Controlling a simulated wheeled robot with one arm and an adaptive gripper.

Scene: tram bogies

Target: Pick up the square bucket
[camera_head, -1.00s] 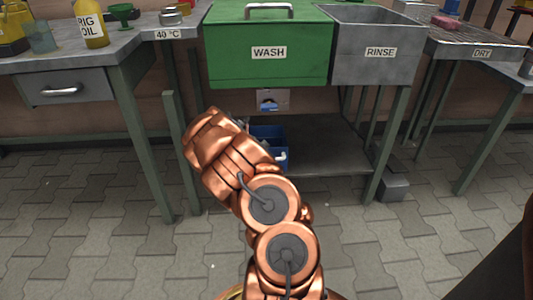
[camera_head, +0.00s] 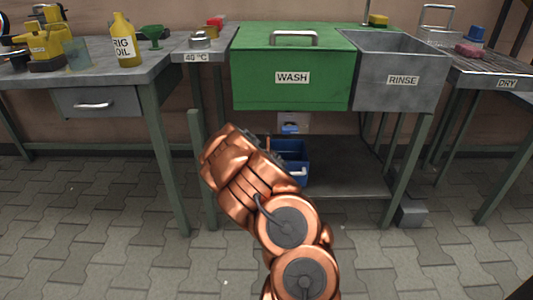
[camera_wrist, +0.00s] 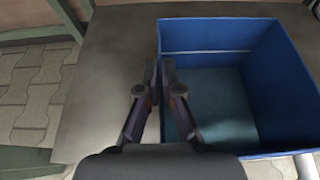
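The square bucket (camera_head: 297,161) is blue and open-topped. It stands on the low shelf under the green WASH basin, partly hidden by my copper arm in the head view. In the wrist view the bucket (camera_wrist: 215,34) fills the right half and looks empty inside. My gripper (camera_wrist: 160,68) is at its left wall, one finger outside and one inside. The fingers are close together with the wall between them, and they look shut on it. In the head view my fingertips are hidden behind the wrist.
The grey shelf (camera_head: 345,183) is bare right of the bucket. The green WASH basin (camera_head: 270,65) and grey RINSE basin (camera_head: 400,80) hang above it. A table leg (camera_head: 202,165) stands close left of my arm. A small grey box (camera_head: 410,213) sits on the floor at right.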

